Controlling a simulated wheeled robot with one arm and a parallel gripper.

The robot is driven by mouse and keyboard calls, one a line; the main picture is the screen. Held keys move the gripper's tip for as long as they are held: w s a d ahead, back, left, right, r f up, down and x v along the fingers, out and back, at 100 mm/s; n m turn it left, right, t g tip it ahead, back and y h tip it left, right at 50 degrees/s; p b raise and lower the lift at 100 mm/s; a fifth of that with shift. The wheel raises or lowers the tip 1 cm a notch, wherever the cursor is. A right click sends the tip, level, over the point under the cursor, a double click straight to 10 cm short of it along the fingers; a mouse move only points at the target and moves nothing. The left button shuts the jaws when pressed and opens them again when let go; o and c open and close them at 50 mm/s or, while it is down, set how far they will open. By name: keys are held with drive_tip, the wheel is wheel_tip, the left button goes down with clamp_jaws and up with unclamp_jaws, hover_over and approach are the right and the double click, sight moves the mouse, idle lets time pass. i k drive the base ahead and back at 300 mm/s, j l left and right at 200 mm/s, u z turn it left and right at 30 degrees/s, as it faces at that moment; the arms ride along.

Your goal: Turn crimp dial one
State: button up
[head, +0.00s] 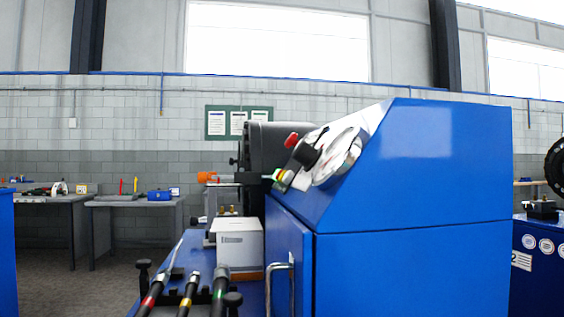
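A blue crimper (420,165) with a sloped control panel fills the middle and right, seen from its side. On the slope, seen edge-on, are a round silver-rimmed dial face (342,157), a black knob (305,154), a red button (291,140) and small coloured controls (281,180). No number marking dial one is readable on this machine. The dark crimping head (284,138) shows behind the panel. My gripper is not visible in this view.
Hoses with coloured bands (187,294) and a white box (238,243) lie on the blue bench at the crimper's left. Another blue machine (541,262) with a label that seems to read 2 stands at right. Grey workbenches (135,201) line the back wall. Floor shows at left.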

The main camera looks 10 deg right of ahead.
sight(304, 154)
drive_tip(key=k+j+z, duration=0.15)
drive_tip(key=k+j, duration=0.2)
drive_tip(key=j, duration=0.15)
drive_tip(key=k+j+z, duration=0.2)
drive_tip(key=k+j, duration=0.2)
drive_tip(key=j+z, duration=0.25)
drive_tip(key=j, duration=0.85)
drive_tip(key=j+z, duration=0.3)
drive_tip(key=j, duration=0.85)
drive_tip(key=i+j, duration=0.15)
drive_tip(key=j, duration=0.2)
drive_tip(key=i+j+z, duration=0.1)
drive_tip(key=j, duration=0.25)
drive_tip(key=i, duration=0.05)
